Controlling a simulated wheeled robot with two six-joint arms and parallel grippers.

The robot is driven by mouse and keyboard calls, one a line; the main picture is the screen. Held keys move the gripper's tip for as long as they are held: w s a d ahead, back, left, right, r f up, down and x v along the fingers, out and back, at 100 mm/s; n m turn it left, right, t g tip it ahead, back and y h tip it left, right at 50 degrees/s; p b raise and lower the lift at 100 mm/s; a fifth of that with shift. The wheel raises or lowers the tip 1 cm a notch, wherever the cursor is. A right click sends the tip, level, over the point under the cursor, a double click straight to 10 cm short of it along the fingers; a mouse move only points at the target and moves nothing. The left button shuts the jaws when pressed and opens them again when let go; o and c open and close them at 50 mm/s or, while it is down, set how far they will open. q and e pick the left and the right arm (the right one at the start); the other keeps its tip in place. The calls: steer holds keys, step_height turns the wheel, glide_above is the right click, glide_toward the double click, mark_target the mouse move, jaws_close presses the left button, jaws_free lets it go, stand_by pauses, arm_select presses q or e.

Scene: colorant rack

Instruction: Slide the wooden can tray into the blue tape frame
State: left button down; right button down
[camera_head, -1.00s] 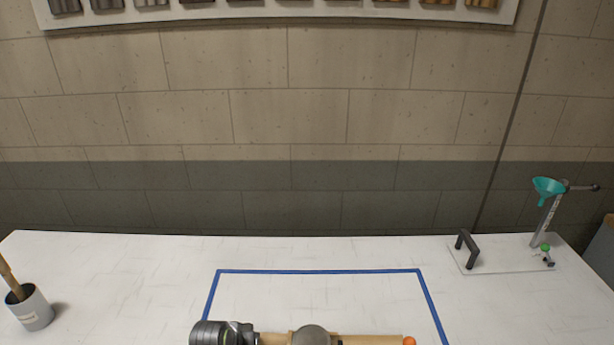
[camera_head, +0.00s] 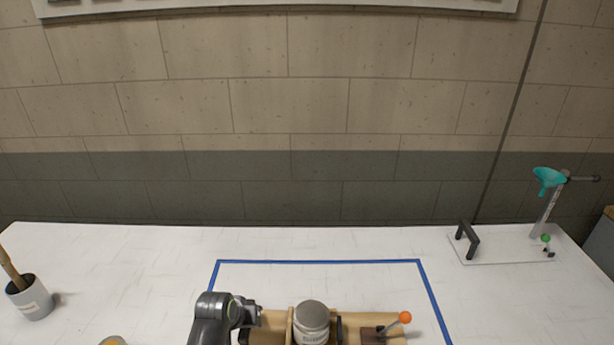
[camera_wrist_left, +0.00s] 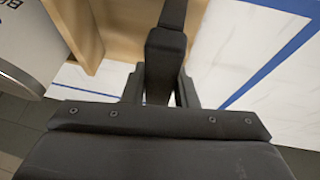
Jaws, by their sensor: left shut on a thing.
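The wooden can tray (camera_head: 272,320) shows at the bottom middle of the head view, partly cut off. A grey-lidded can (camera_head: 312,322) stands upright in it, and an orange ball lever (camera_head: 405,318) is at its right. The blue tape frame (camera_head: 320,261) lies on the table; its far edge is beyond the tray, with bare table between. The tray's far part is between the tape's side lines. My left gripper (camera_head: 244,325) is at the tray's left end. In the wrist view my left gripper (camera_wrist_left: 163,90) is shut on a black handle (camera_wrist_left: 165,55) beside the tray's wood (camera_wrist_left: 122,28).
A grey cup (camera_head: 31,300) with a wooden stick stands at the far left. A clear plate with a black handle (camera_head: 467,240) and a teal funnel stand (camera_head: 548,180) are at the back right. A yellow-topped thing (camera_head: 113,341) is cut off at the bottom left.

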arm_select(q)
steer(key=shift+w+b, duration=0.7)
steer(key=shift+w, duration=1.4)
steer(key=shift+w, duration=0.1)
steer(key=shift+w+b, duration=1.15)
steer(key=shift+w, duration=0.8)
steer(key=shift+w+b, duration=1.1)
steer(key=shift+w, duration=0.55)
